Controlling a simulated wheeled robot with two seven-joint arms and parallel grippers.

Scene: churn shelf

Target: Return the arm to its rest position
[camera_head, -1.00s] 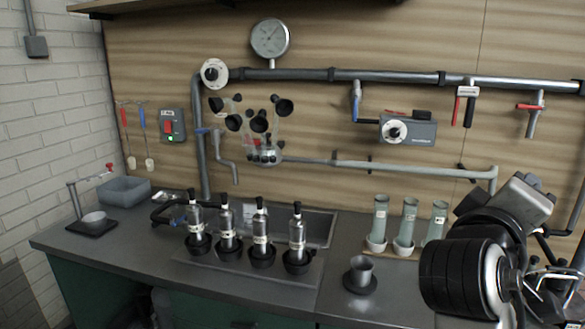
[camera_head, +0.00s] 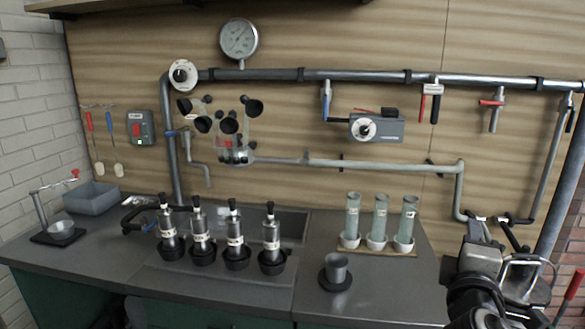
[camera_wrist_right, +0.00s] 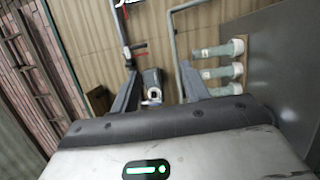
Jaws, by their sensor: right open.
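My right arm (camera_head: 480,285) shows at the lower right of the head view, in front of the counter's right end. My right gripper (camera_wrist_right: 158,82) shows in the right wrist view with its two fingers spread and nothing held between them. The wall and a grey box with a dial (camera_wrist_right: 152,84) show behind the gap, apart from the fingers. My left arm and gripper are not in view.
Three tubes in white cups (camera_head: 376,240) stand near my right arm on the counter (camera_head: 400,292). A dark cup (camera_head: 336,268) and several silver bottles (camera_head: 234,245) stand farther left. Pipes with valves (camera_head: 370,78) run along the wall.

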